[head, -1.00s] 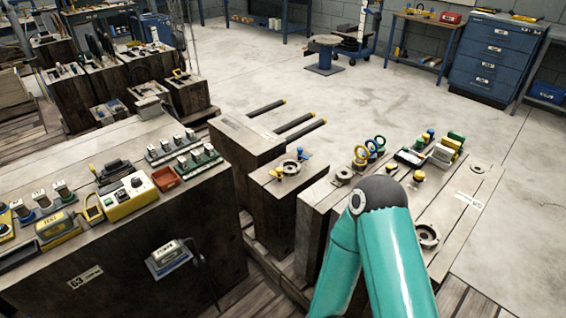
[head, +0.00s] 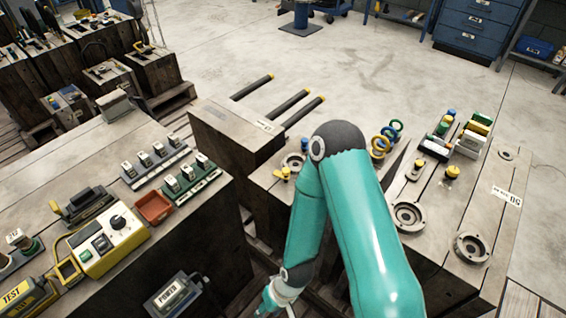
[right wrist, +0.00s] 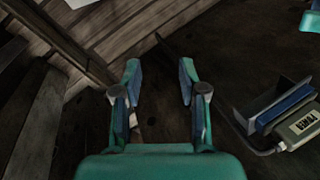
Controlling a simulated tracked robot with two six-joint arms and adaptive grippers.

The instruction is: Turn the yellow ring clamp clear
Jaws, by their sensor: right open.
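A yellow ring (head: 379,148) stands upright on the wooden block top in the head view, close beside a blue ring (head: 386,136) and a green ring (head: 396,126). My teal right arm passes in front of that block, with its elbow near the rings and its forearm pointing down. In the right wrist view my right gripper (right wrist: 160,75) is open and empty, over dark wood and plank flooring, away from the rings. In the head view only its wrist end shows at the bottom edge. My left gripper is in neither view.
A grey POWER box (head: 173,293) is on the left block's side; it also shows in the right wrist view (right wrist: 303,124). Three dark bars (head: 298,112) stick out behind.

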